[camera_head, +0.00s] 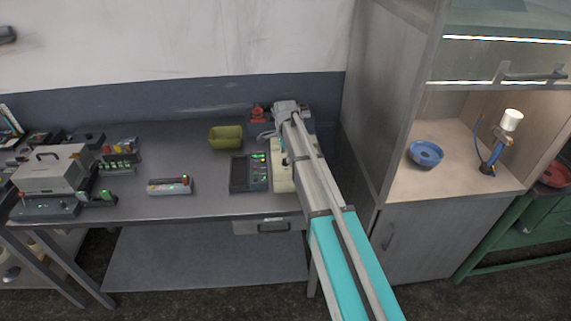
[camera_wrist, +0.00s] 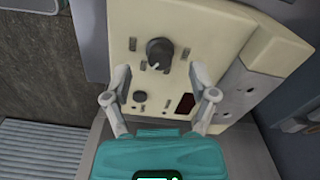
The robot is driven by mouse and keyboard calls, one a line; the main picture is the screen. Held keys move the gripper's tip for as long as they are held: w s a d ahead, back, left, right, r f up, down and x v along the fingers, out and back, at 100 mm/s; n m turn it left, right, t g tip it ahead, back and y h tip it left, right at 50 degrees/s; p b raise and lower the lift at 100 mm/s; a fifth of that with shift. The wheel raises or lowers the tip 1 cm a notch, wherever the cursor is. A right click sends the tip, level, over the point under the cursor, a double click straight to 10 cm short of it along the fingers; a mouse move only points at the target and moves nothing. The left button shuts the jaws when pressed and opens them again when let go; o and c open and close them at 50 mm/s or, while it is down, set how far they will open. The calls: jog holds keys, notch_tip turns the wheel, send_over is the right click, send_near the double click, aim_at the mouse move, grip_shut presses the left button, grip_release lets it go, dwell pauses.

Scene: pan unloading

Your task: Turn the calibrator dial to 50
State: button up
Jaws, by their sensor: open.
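The calibrator (camera_wrist: 215,22) is a cream-coloured box with a flat panel in the wrist view. In the head view the cream box (camera_head: 281,180) shows beside and partly behind my arm. A black dial knob (camera_wrist: 160,52) with a pale pointer mark stands out from the upper middle of the panel. The numbers around it are too small to read. My gripper (camera_wrist: 159,86) is open, with its two fingers apart below and to either side of the dial, and nothing between them. In the head view my gripper (camera_head: 270,133) is at the back of the table.
A dark device with lit buttons (camera_head: 250,173) stands left of the calibrator, and a green bowl (camera_head: 226,138) lies behind it. A red object (camera_head: 258,113) is at the back. A tall grey cabinet (camera_head: 372,100) stands close on the right. The table's middle is mostly clear.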

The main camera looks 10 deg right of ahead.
jog(key=shift+f+b, duration=0.75)
jog(key=shift+f, duration=0.35)
grip_shut()
